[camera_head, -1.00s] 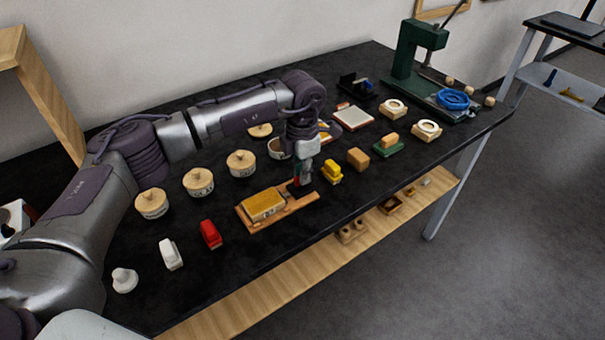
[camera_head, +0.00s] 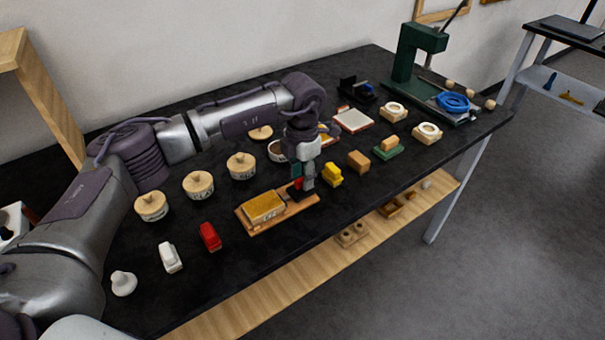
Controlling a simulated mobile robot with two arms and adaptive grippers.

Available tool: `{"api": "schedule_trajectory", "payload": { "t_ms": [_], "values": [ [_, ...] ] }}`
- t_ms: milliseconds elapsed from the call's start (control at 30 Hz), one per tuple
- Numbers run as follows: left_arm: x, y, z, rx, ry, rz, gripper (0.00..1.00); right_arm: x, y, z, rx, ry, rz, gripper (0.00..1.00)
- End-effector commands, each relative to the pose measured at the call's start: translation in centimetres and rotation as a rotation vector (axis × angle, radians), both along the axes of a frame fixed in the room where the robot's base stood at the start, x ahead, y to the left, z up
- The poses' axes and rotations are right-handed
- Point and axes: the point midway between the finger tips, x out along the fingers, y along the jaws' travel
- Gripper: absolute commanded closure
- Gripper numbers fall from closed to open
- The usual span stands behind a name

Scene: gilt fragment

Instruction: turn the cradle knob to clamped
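The wooden cradle (camera_head: 246,224) lies near the front edge of the black bench, with a yellow-tan block (camera_head: 264,207) resting on it. A small dark and red part (camera_head: 297,187) sits at the right end of the cradle and looks like its knob; which way it points cannot be made out. My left gripper (camera_head: 302,188) points down right at this part, its fingers partly covering it. Whether the fingers touch it or are closed on it is too small to tell. My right gripper is not in view.
A yellow piece (camera_head: 332,174) stands close right of my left gripper. A red piece (camera_head: 210,237) and a white piece (camera_head: 171,257) lie left of the cradle. Several wooden-lidded jars (camera_head: 198,186) stand behind. A green press (camera_head: 407,60) is at the far right.

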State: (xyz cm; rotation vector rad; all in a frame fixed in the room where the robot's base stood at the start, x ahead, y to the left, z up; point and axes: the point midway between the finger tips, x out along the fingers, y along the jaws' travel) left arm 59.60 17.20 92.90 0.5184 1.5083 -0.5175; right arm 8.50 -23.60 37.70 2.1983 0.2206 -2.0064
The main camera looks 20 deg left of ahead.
Motion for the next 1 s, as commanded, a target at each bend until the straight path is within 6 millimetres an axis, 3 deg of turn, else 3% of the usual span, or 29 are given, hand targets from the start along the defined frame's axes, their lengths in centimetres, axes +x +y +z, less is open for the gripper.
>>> {"api": "schedule_trajectory", "payload": {
  "t_ms": [233,367,733,1000],
  "values": [
    [0.0,0.0,0.1,-0.001,-0.001,-0.001,0.60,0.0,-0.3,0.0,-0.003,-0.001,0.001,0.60],
    [0.1,0.0,1.2,-0.001,-0.003,-0.001,0.60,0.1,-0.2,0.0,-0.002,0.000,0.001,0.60],
    [0.1,0.0,8.7,0.000,-0.004,0.000,0.60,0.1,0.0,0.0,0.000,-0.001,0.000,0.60],
    [0.0,0.0,11.8,-0.001,-0.001,0.000,0.60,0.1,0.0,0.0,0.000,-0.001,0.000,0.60]
  ]
}}
